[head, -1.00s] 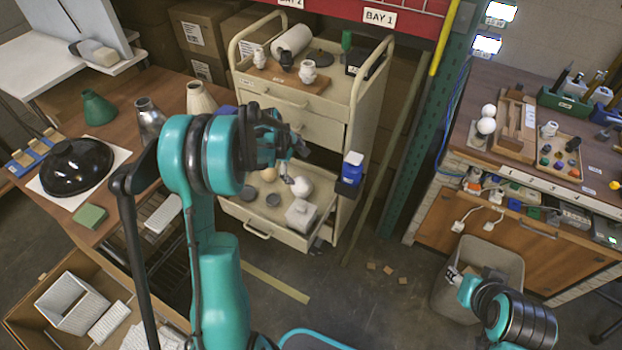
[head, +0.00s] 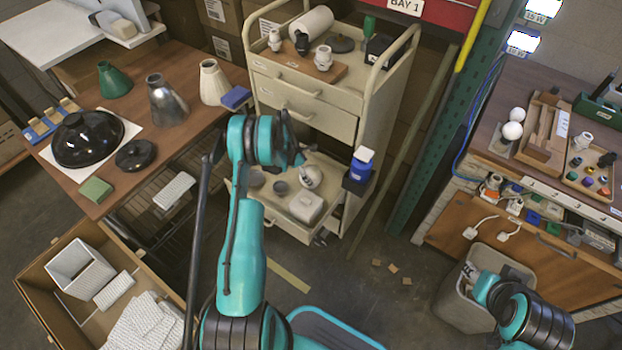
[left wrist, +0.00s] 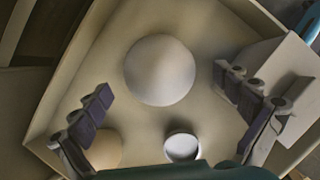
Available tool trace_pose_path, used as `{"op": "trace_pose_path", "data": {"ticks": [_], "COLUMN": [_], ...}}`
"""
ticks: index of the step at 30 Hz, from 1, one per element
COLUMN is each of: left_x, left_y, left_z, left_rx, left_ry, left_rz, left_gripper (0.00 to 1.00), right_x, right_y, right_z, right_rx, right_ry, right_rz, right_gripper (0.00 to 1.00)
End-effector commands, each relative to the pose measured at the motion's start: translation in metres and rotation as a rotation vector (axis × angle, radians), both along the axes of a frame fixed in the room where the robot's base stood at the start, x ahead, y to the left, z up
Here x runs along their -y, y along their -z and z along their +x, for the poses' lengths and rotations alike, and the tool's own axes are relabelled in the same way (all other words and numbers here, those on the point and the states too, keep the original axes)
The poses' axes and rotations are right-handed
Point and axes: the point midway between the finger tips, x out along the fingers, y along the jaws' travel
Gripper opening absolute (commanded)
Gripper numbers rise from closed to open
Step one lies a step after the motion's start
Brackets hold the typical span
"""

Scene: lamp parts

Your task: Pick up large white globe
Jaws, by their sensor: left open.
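The large white globe (head: 310,177) sits in the open lower drawer of the beige cart. In the left wrist view the globe (left wrist: 160,70) is a plain pale ball on the drawer floor, close to a drawer wall. My left gripper (left wrist: 163,84) is open, with its dark-padded fingers spread to either side of the globe and nothing between them held. I cannot tell the exact height between fingertips and globe. In the head view my left gripper (head: 300,160) is over the drawer and partly hidden by its own arm.
A tan ball (left wrist: 105,148) and a pale round cup (left wrist: 182,146) lie near the fingers. A blue-and-white bottle (head: 361,165) hangs at the cart's side.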

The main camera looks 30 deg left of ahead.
Motion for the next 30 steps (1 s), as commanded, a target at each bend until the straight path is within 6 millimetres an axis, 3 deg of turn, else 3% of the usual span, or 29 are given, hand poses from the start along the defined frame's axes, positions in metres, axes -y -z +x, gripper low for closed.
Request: {"op": "trace_pose_path", "data": {"ticks": [1, 6, 13, 18, 19, 30], "left_x": [0.002, 0.008, 0.009, 0.009, 0.009, 0.009], "left_y": [0.013, 0.033, 0.032, 0.032, 0.032, 0.030], "left_z": [0.003, 0.009, 0.010, 0.010, 0.010, 0.010], "left_rx": [0.001, 0.000, 0.000, 0.000, 0.000, 0.000], "left_ry": [0.002, 0.000, 0.000, 0.001, 0.001, 0.001], "left_rz": [0.001, 0.000, 0.000, 0.000, 0.000, 0.000], "left_gripper": [1.00, 1.00, 1.00, 0.55, 0.49, 0.50], "right_x": [0.000, 0.000, 0.000, 0.000, 0.000, 0.000], "right_y": [0.010, 0.020, 0.018, 0.018, 0.018, 0.017], "right_z": [0.000, 0.000, 0.000, 0.000, 0.000, 0.000], "right_rx": [0.000, 0.000, 0.000, 0.000, 0.000, 0.000], "right_ry": [0.000, 0.000, 0.000, 0.000, 0.000, 0.000], "right_rz": [0.000, 0.000, 0.000, 0.000, 0.000, 0.000], "right_gripper": [0.40, 0.40, 0.40, 0.40, 0.40, 0.40]}}
